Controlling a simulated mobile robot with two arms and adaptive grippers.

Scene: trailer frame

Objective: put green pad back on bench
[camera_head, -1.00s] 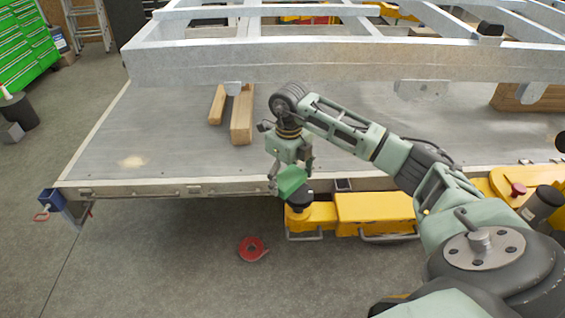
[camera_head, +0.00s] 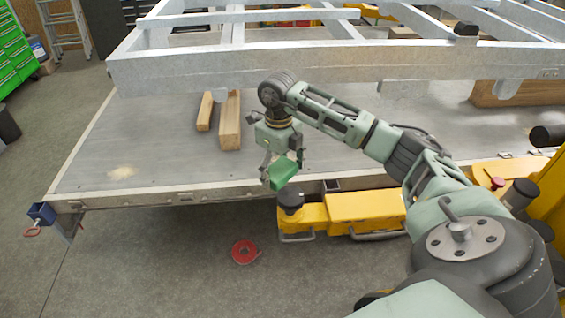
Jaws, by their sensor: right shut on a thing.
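The green pad (camera_head: 282,174) is a small bright green block. My right gripper (camera_head: 281,164) is shut on it and holds it tilted, over the front edge of the bench as seen from above. The bench (camera_head: 130,150) is a wide grey flat table with a pale front rail. I cannot tell how high the pad is above it. My left gripper is not in view.
A galvanised trailer frame (camera_head: 240,76) lies above the bench. Two wooden blocks (camera_head: 229,122) are on the bench left of my gripper. A yellow clamp unit (camera_head: 364,207) stands at the front edge. A red tape roll (camera_head: 245,251) lies on the floor. The bench's left part is clear.

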